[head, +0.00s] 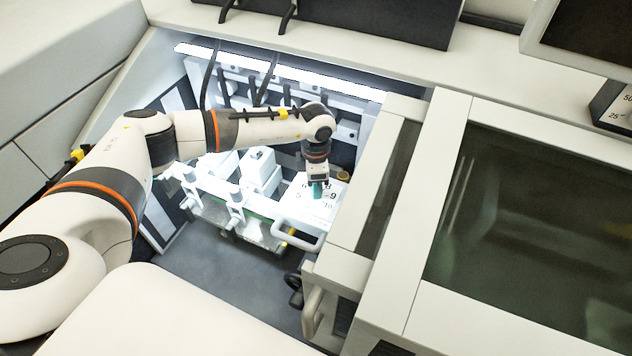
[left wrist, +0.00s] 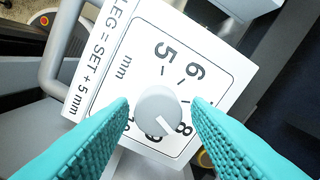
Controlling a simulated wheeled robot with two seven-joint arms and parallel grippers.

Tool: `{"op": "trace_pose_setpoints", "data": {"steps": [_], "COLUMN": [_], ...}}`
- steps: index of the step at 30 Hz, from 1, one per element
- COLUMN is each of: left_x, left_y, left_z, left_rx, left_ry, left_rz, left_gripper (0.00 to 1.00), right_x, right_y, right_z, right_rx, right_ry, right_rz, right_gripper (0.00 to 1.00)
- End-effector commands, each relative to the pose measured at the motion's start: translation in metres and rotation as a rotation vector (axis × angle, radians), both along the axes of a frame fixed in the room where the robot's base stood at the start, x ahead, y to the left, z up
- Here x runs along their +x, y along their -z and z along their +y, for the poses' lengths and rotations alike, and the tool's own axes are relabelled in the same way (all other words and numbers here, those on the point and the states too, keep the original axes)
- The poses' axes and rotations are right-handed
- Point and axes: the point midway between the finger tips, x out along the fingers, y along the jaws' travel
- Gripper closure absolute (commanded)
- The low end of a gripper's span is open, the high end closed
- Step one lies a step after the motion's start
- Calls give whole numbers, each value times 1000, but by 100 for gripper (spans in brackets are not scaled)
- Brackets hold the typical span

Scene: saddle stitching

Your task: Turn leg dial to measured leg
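The leg dial is a round grey knob (left wrist: 159,108) on a white plate (left wrist: 226,80) printed "LEG = SET + 5 mm", with numbers from 5 upward around it. The 7 is hidden behind a finger. My left gripper (left wrist: 162,104) has its teal fingers on either side of the knob, with a small gap on both sides. In the head view my left gripper (head: 317,189) points down over the plate (head: 300,208) and hides the knob. My right gripper is not in view.
White fixture blocks (head: 260,172) stand left of the plate inside the lit bay. A white handle bar (head: 298,236) runs in front of the plate. A frame with a dark window (head: 540,220) borders the bay on the right. Grey floor (head: 225,272) in front is clear.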

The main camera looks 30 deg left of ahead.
Motion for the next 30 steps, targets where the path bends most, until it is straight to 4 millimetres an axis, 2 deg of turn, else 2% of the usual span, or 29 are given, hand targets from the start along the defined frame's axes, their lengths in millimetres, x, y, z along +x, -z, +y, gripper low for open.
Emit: {"op": "trace_pose_setpoints", "data": {"steps": [9,13,17,24,30], "left_x": [-1,0,0,0,0], "left_y": [1,-7,-28,-80,-110], "left_z": [0,0,0,0,0], "left_rx": [0,-1,-1,-1,0], "left_ry": [0,-1,1,0,0], "left_rz": [2,-1,-2,-3,-1], "left_gripper": [48,48,48,48,48], "right_x": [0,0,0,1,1], "right_y": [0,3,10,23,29], "right_z": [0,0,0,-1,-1], "right_rx": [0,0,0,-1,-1], "right_ry": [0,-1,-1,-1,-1], "right_rz": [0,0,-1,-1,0], "right_gripper": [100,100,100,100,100]}}
